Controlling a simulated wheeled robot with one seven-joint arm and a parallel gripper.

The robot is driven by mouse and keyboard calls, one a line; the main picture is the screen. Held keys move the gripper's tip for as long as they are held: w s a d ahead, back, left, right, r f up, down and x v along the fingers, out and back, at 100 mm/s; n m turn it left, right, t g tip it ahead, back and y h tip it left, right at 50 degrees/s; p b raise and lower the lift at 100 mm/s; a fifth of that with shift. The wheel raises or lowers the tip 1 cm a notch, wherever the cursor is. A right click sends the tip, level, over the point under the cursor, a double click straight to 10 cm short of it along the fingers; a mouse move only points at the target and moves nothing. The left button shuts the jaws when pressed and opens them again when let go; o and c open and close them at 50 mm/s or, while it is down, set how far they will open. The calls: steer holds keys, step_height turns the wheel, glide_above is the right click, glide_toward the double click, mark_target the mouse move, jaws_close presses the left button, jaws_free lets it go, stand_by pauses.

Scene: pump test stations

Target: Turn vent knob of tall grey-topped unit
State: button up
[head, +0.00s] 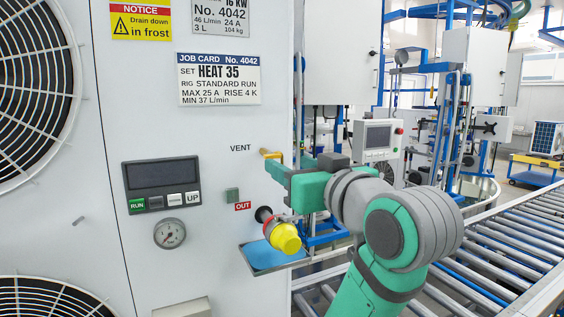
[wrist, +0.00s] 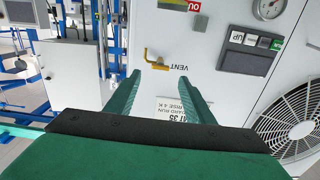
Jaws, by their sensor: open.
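The white unit (head: 215,130) fills the left of the head view; its top is out of frame. Its vent knob (head: 271,154) is a small yellow bent lever beside the printed word VENT. In the upside-down wrist view the vent knob (wrist: 157,62) stands out from the panel, just beyond the fingertips and between their lines. My gripper (head: 271,168) is close to the knob in the head view, partly overlapping it. In the wrist view my gripper (wrist: 160,76) has its two green fingers apart with nothing between them. I cannot tell whether either finger touches the knob.
Below the knob, a yellow-capped outlet (head: 286,238) sticks out over a blue tray (head: 268,256). A control display (head: 160,175) and a gauge (head: 169,233) are to the left. A roller conveyor (head: 500,240) runs at the right. A job card (head: 219,79) is above.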

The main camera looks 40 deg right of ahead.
steer(key=v, duration=0.3)
steer(key=shift+s, duration=0.3)
steer(key=shift+a, duration=0.1)
stand_by(0.3)
